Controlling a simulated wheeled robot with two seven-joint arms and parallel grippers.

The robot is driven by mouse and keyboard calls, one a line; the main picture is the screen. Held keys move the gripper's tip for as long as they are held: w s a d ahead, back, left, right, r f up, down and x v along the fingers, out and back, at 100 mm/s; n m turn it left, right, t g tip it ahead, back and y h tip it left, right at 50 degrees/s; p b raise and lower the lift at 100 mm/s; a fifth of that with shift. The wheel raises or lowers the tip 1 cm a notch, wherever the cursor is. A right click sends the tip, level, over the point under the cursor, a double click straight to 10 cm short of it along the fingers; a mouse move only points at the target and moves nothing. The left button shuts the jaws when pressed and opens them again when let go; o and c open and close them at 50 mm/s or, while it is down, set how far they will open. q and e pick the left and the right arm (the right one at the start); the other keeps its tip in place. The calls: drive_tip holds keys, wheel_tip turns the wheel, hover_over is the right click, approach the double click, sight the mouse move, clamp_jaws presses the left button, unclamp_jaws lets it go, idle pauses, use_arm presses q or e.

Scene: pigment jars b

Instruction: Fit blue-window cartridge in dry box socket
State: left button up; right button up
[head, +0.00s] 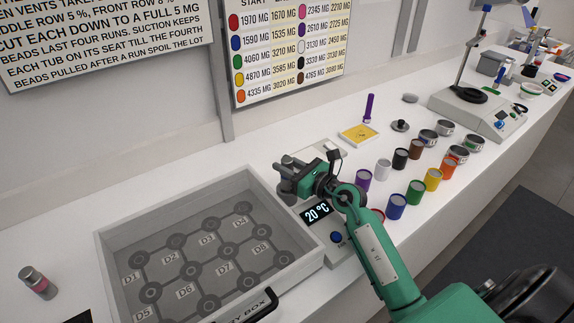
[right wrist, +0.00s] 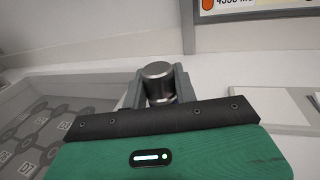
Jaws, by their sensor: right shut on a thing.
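My right gripper (head: 288,184) is in the head view beside the far right corner of the dry box (head: 312,240). The box is an open grey tray with round dark sockets (head: 208,225) joined by lines and labelled D1 to D8. My left gripper is not in view.
Several coloured jars (head: 397,206) and metal tins stand farther right. A yellow pad (head: 358,134) and purple tube (head: 369,108) are behind. The counter behind the box is clear.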

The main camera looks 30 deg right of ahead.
drive_tip(key=shift+p, duration=0.35)
idle(0.7)
drive_tip(key=shift+f+b, duration=0.55)
drive_tip(key=shift+f, duration=0.15)
drive_tip(key=o, duration=1.1)
drive_tip(key=shift+c, duration=0.2)
drive_tip(key=shift+s, duration=0.1)
